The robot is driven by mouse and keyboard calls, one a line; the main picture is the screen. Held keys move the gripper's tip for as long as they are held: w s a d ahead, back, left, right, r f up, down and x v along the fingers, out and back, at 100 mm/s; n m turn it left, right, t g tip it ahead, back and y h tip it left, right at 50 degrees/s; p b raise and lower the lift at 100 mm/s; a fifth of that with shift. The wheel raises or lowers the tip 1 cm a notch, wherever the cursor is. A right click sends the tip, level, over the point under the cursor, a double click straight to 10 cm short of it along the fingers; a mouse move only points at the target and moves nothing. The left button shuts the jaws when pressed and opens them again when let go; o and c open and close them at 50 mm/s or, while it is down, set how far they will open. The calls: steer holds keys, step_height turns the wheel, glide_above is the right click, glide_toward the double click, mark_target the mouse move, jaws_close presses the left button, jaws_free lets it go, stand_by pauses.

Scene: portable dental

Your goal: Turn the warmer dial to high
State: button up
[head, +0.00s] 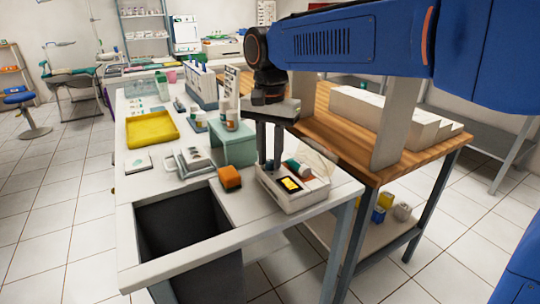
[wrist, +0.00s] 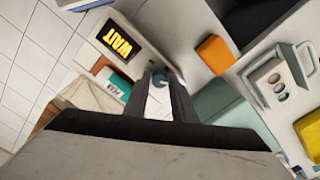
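The warmer is a small white box (head: 293,203) at the near right corner of the white table. The fingertips (wrist: 161,80) are on either side of the dial. Whether they touch it cannot be told. The head view hides the dial behind the fingers.
An orange block (head: 229,178) sits just left of the warmer, with a green stand (head: 232,146) behind it. A dark bin opening (head: 185,222) lies at front left. A teal-labelled item (wrist: 119,84) lies at the warmer. A wooden bench (head: 335,140) adjoins right.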

mark_target(270, 161)
steer(key=shift+o, duration=1.2)
step_height(270, 161, up, 17)
steer(key=shift+r, duration=0.2)
steer(key=shift+d, duration=0.1)
